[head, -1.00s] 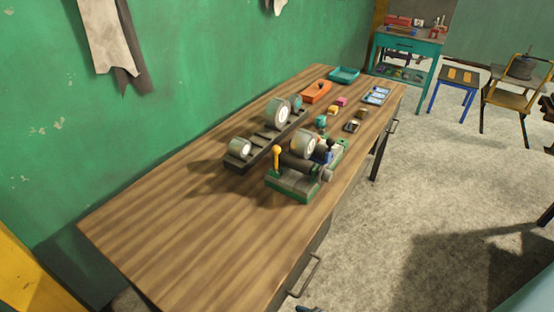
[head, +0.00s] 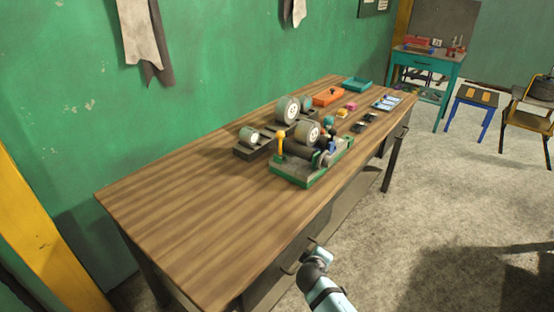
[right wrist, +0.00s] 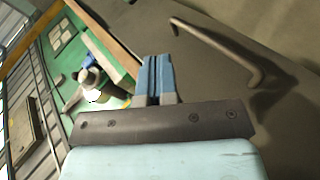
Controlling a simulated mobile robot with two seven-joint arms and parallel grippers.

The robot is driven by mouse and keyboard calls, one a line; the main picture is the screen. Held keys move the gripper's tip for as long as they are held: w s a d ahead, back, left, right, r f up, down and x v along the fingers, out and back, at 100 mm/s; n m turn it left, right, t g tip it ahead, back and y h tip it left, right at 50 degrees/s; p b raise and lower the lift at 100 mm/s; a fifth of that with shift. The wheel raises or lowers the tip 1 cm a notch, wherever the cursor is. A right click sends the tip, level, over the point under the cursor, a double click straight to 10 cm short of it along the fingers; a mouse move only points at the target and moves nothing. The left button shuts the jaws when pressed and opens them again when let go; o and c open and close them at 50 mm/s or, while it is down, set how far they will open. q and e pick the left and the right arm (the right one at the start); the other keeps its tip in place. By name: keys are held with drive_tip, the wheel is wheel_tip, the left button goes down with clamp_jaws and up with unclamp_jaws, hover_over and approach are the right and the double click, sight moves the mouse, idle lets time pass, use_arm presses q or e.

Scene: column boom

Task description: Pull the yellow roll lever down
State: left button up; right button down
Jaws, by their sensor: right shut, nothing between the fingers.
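The yellow roll lever (head: 281,144) stands upright at the left end of a machine with a green base (head: 300,180), on the wooden table. Dark rollers and a grey wheel sit behind and right of the lever. My right gripper (head: 318,250) is low at the table's front side, near a drawer handle and well apart from the lever. In the right wrist view its blue fingers (right wrist: 157,62) are together and empty. My left gripper is out of view.
A dark rack (head: 262,143) with wheels stands behind the machine. An orange box (head: 327,97), a teal tray (head: 357,84) and small coloured parts lie farther back. The table's near left top is clear. A drawer handle (right wrist: 220,48) juts out beside my right fingers.

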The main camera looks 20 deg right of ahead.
drive_tip(key=w+d+r+m+g+h+b, duration=0.25)
drive_tip(key=w+d+r+h, duration=0.2)
drive_tip(key=w, duration=0.35)
drive_tip(key=w+d+r+m+g+h+b, duration=0.1)
drive_tip(key=w+r+m+g+h+b, duration=0.1)
drive_tip(key=r, duration=0.4)
drive_tip(key=w+r+m+g+h+b, duration=0.2)
drive_tip(key=w+r+g+h, duration=0.1)
drive_tip(key=r, duration=0.4)
drive_tip(key=g+h, duration=0.1)
drive_tip(key=g, duration=0.1)
drive_tip(key=shift+d+r+g, duration=0.25)
drive_tip(key=shift+d+g, duration=0.1)
